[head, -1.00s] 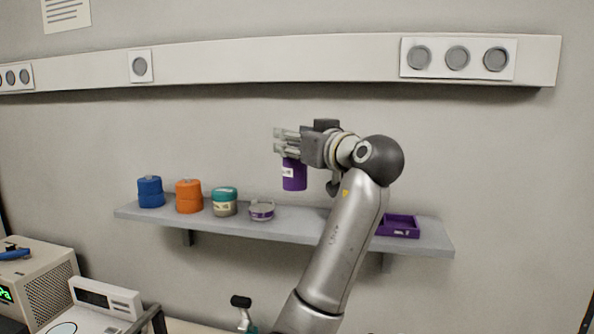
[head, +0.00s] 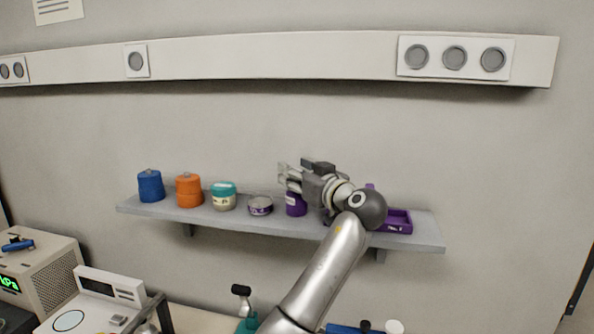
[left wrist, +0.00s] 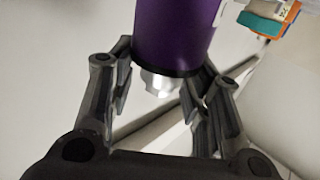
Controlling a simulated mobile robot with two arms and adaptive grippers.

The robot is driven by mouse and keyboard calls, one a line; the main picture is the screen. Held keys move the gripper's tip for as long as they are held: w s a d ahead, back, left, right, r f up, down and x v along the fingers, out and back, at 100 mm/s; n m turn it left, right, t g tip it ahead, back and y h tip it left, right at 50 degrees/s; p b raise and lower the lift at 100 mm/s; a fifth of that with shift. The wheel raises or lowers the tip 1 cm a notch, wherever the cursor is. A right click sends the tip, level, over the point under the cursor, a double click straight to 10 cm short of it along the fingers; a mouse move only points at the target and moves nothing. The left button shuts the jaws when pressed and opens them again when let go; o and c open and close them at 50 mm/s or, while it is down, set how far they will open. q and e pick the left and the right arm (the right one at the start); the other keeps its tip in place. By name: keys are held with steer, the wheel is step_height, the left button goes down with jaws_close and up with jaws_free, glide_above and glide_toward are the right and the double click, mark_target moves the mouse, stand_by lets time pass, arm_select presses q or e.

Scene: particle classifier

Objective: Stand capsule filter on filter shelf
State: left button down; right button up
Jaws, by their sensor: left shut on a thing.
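The capsule filter is a purple cylinder (head: 296,205) with a pale label, upright at the filter shelf's level in the head view. Its lower end appears at the shelf top; I cannot tell whether it touches. In the left wrist view the purple body (left wrist: 175,35) has a dark rim and a silver neck between the fingers. My left gripper (head: 284,178) is shut on it near its top, which the fingers partly hide. The filter shelf (head: 160,211) is a grey wall board. My right gripper is not in view.
Left of the capsule filter stand a tin (head: 260,206), a teal-lidded jar (head: 223,197), an orange container (head: 188,191) and a blue container (head: 150,187). A purple tray (head: 398,222) sits right, partly behind my arm. A wall rail (head: 270,62) runs above.

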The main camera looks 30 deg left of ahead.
arm_select(q)
steer(key=shift+f, duration=0.15)
steer(key=c, duration=0.8)
jaws_free()
steer(key=shift+o, duration=0.2)
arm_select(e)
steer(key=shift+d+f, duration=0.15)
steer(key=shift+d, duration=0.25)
arm_select(q)
steer(key=shift+d, duration=0.15)
steer(key=b+v, duration=0.5)
steer(key=v, duration=0.7)
steer(key=shift+b, duration=0.35)
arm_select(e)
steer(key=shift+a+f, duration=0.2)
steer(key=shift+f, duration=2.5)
